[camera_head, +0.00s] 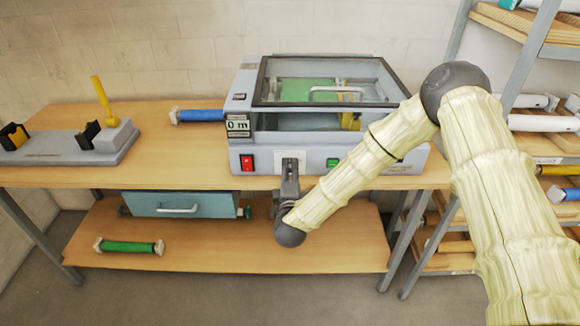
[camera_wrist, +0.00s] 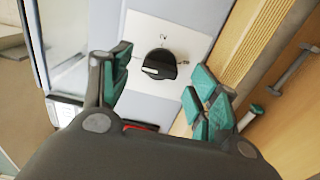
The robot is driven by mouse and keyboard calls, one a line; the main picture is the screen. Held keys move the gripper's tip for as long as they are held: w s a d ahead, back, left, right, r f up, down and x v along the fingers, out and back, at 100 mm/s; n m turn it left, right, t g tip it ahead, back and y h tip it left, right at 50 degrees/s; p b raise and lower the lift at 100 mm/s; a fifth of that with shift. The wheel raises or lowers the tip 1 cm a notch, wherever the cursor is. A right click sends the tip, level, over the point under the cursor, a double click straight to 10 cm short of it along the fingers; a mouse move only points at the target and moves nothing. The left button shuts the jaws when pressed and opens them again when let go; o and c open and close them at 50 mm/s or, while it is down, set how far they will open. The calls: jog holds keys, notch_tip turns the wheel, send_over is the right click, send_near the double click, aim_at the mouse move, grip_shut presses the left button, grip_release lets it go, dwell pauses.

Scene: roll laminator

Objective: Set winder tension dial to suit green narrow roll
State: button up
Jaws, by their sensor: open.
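The black tension dial (camera_wrist: 160,65) sits on a white plate (camera_wrist: 185,42) on the laminator's front. My gripper (camera_wrist: 157,76) is open and empty, with teal-padded fingers apart on either side of the dial in that view. In the head view my gripper (camera_head: 290,168) is in front of the white plate (camera_head: 303,156) and hides the dial. A green narrow roll (camera_head: 129,247) lies on the lower shelf at left.
The laminator (camera_head: 213,160) stands on a wooden table, with a red switch (camera_head: 246,162) and a green button (camera_head: 333,162) on its front. A drawer (camera_head: 180,203) hangs below. A rack of rolls (camera_head: 540,123) stands at right. A blue roll (camera_head: 200,115) lies left of the laminator.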

jog(key=shift+w, duration=1.05)
jog(key=shift+c, duration=0.4)
jog(key=c, duration=0.9)
jog(key=shift+c, duration=0.2)
